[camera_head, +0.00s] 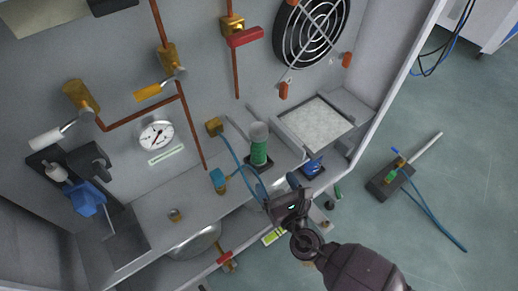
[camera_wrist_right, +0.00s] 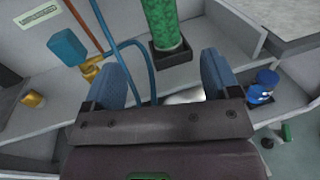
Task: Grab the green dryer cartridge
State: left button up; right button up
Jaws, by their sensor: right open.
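The green dryer cartridge (camera_head: 258,150) stands upright in a small dark square holder on the grey shelf, its top part pale and clear. In the right wrist view the cartridge (camera_wrist_right: 163,22) shows at the top centre, beyond the fingers, with its upper end out of frame. My right gripper (camera_head: 279,190) is open, with its blue-padded fingers apart and nothing between them. It is in front of and below the cartridge, not touching it. In the wrist view the gripper (camera_wrist_right: 172,78) points towards the cartridge's base. My left gripper is not in view.
A blue hose (camera_head: 236,158) runs from a brass fitting close to the left of the cartridge. A blue-handled valve (camera_head: 218,180) stands left on the shelf. A blue knob (camera_head: 313,167) and a square white-topped tray (camera_head: 312,121) are to the right. The cabinet's back wall carries copper pipes and a gauge (camera_head: 156,135).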

aim_at(262, 157)
jog(key=shift+n, duration=0.4)
jog(key=x, duration=0.5)
jog(key=shift+w+a+b, duration=0.25)
jog(key=shift+w+b, duration=0.05)
jog(key=shift+b, duration=0.05)
jog(key=x, duration=0.4)
jog(key=shift+w+d+r+b, duration=0.2)
jog(key=shift+w+b, duration=0.2)
jog(key=shift+w+a, duration=0.15)
jog(key=shift+w, duration=0.2)
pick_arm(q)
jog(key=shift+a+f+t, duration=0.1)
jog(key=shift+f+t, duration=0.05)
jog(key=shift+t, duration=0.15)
pick_arm(e)
jog(key=shift+r, duration=0.1)
jog(key=c, duration=1.2)
jog(key=shift+r, duration=0.1)
